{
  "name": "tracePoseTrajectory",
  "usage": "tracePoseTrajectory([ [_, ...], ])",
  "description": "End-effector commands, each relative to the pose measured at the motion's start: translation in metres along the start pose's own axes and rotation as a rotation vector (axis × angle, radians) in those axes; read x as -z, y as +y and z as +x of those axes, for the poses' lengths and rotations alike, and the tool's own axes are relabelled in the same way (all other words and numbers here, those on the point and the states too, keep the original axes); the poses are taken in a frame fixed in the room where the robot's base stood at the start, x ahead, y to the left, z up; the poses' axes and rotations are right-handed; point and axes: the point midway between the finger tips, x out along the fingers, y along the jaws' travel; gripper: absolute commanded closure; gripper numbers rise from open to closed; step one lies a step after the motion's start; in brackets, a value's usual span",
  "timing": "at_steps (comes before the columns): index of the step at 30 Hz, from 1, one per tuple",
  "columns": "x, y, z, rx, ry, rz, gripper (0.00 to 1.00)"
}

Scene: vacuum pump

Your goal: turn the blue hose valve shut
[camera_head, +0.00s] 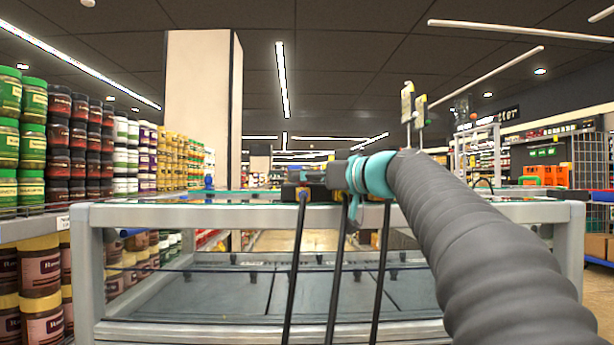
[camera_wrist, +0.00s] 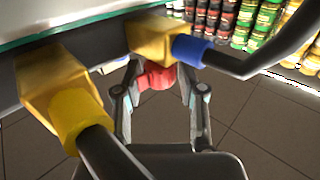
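In the wrist view, a brass-yellow valve body (camera_wrist: 153,36) carries a blue collar (camera_wrist: 189,50) with a black hose running right. A red valve handle (camera_wrist: 157,76) sits just below that body. My gripper (camera_wrist: 158,78) has its fingers spread, one on each side of the red handle. A gap shows at the right finger; whether the left fingertip touches the handle I cannot tell.
A second brass valve body (camera_wrist: 55,82) with a yellow collar (camera_wrist: 80,108) and black hose is close on the left in the wrist view. In the head view, black hoses (camera_head: 297,262) hang before the grey-framed table (camera_head: 150,215). Shelves of jars (camera_head: 32,130) stand left.

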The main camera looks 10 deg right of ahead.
Motion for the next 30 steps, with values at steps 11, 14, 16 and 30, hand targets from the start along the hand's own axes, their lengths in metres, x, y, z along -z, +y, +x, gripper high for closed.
tracePoseTrajectory([
  [11,0.0000,0.0001,-0.0005,-0.001,0.000,0.000,1.00],
  [14,-0.0014,-0.0013,-0.0002,-0.016,-0.001,0.000,1.00],
  [16,-0.0028,-0.0021,0.0001,-0.047,-0.003,-0.001,1.00],
  [30,-0.0002,-0.0012,-0.0005,-0.135,0.000,0.000,1.00],
])
